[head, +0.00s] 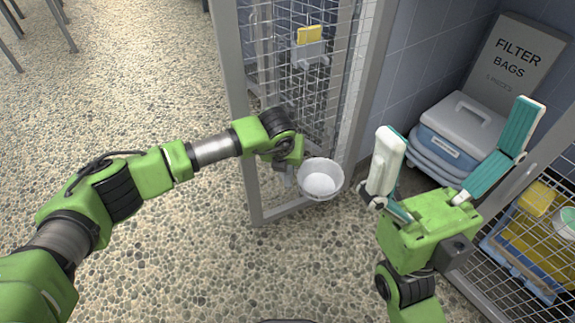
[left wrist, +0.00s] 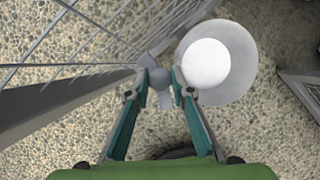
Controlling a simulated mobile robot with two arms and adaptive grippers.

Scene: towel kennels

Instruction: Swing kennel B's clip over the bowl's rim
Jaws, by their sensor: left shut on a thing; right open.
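A round grey-white bowl (head: 337,172) sits at the mesh kennel door (head: 240,110), beside its lower part; it also shows in the left wrist view (left wrist: 246,62). My left gripper (head: 289,172) is at the bowl's left side. In the left wrist view the left gripper (left wrist: 162,82) is shut on a small grey clip (left wrist: 160,74) between the mesh and the bowl. Whether the clip is over the rim is not clear. My right gripper (head: 459,120) is open and empty, with its fingers spread wide. No letter on the kennel shows.
A yellow piece (head: 309,34) sits on a grey holder higher on the mesh.

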